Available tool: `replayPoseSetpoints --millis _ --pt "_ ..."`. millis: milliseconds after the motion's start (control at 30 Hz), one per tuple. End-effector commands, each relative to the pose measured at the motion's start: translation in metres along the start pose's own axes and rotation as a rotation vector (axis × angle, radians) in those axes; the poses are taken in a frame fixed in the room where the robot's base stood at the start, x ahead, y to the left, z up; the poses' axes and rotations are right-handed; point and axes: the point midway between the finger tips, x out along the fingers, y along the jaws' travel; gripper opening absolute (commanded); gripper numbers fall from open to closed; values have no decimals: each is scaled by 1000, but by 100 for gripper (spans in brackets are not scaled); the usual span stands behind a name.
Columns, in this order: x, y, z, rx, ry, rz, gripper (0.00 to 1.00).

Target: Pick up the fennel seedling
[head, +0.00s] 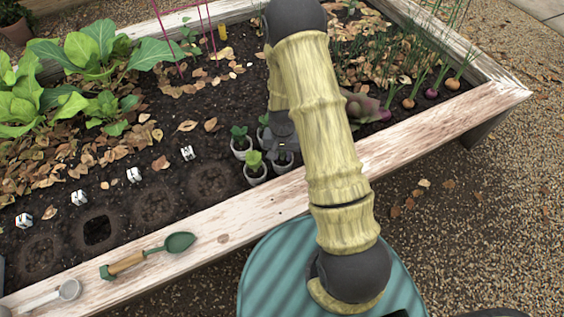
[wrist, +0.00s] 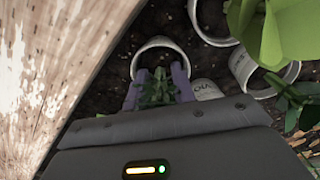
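Several small seedlings in white pots stand in a cluster at the bed's near edge. In the head view I make out pots at the left (head: 241,147), at the front (head: 255,170) and at the right, under my gripper (head: 283,146). I cannot tell by name which is the fennel. In the wrist view my gripper (wrist: 157,82) has its two purple fingers apart, over a white pot (wrist: 157,42). Dark green leaves of a small seedling (wrist: 156,92) show between the fingers. No firm contact with it shows. My arm hides part of the cluster in the head view.
Neighbouring pots (wrist: 240,66) and a large bright leaf (wrist: 280,30) crowd the right of the gripper. The wooden bed rim (head: 225,232) runs close on the near side. A green trowel (head: 150,254) lies on it. Bare soil with planting holes (head: 97,230) lies left.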

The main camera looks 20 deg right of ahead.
Motion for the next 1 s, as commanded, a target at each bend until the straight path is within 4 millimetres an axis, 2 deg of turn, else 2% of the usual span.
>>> replayPoseSetpoints --millis 167,267,300,667,833,1000 --pt "0 0 0 0 0 0 26" --pt "0 0 0 0 0 0 10" --pt "0 0 0 0 0 0 2" --pt "-3 0 0 0 1 0 2" --pt "-22 0 0 -1 2 -1 2" --pt "-56 -1 -1 -1 3 -1 2"
